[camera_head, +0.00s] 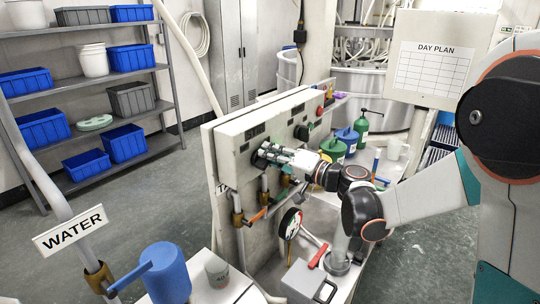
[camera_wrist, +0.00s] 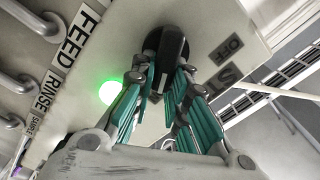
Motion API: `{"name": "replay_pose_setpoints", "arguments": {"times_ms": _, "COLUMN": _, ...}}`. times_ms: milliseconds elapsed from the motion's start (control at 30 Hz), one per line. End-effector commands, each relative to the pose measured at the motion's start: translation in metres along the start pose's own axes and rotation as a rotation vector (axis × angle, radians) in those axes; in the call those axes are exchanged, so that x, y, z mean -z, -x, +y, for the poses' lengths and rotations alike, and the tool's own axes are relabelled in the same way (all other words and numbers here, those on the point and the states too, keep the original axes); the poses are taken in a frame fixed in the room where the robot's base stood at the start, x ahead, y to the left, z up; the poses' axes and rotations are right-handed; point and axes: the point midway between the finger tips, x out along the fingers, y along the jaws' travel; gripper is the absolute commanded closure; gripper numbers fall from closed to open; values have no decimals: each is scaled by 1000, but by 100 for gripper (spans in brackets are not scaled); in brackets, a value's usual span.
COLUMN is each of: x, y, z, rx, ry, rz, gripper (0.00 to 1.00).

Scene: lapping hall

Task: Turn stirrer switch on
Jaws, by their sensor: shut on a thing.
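My gripper (camera_head: 277,157) reaches the front of the pale control panel (camera_head: 226,143). In the wrist view, its teal-padded fingers (camera_wrist: 168,88) are closed around a black switch knob (camera_wrist: 172,45) on the panel face. Lettering reading OFF (camera_wrist: 229,45) and a partly hidden label beginning with STI (camera_wrist: 222,80) lie to the knob's right. A green lamp (camera_wrist: 110,92) glows to the left of the knob. The fingers hide part of the knob, and I cannot tell which mark it points to.
FEED and RINSE labels (camera_wrist: 66,48) run beside metal handles in the wrist view. Below the panel are pipes with an orange-handled valve (camera_head: 255,217) and a gauge (camera_head: 290,223). Green and blue cans stand on the bench behind my gripper.

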Motion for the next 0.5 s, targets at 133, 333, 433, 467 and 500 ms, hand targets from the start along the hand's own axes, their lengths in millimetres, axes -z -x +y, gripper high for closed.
{"name": "replay_pose_setpoints", "arguments": {"times_ms": 133, "x": 0, "y": 0, "z": 0, "rx": 0, "ry": -2, "rz": 1, "gripper": 100}}
{"name": "replay_pose_setpoints", "arguments": {"times_ms": 333, "x": 0, "y": 0, "z": 0, "rx": 0, "ry": -1, "rz": 1, "gripper": 72}}
{"name": "replay_pose_setpoints", "arguments": {"times_ms": 433, "x": 0, "y": 0, "z": 0, "rx": 0, "ry": -1, "rz": 1, "gripper": 65}}
{"name": "replay_pose_setpoints", "arguments": {"times_ms": 467, "x": 0, "y": 0, "z": 0, "rx": 0, "ry": -1, "rz": 1, "gripper": 65}}
{"name": "replay_pose_setpoints", "arguments": {"times_ms": 500, "x": 0, "y": 0, "z": 0, "rx": 0, "ry": -1, "rz": 1, "gripper": 65}}
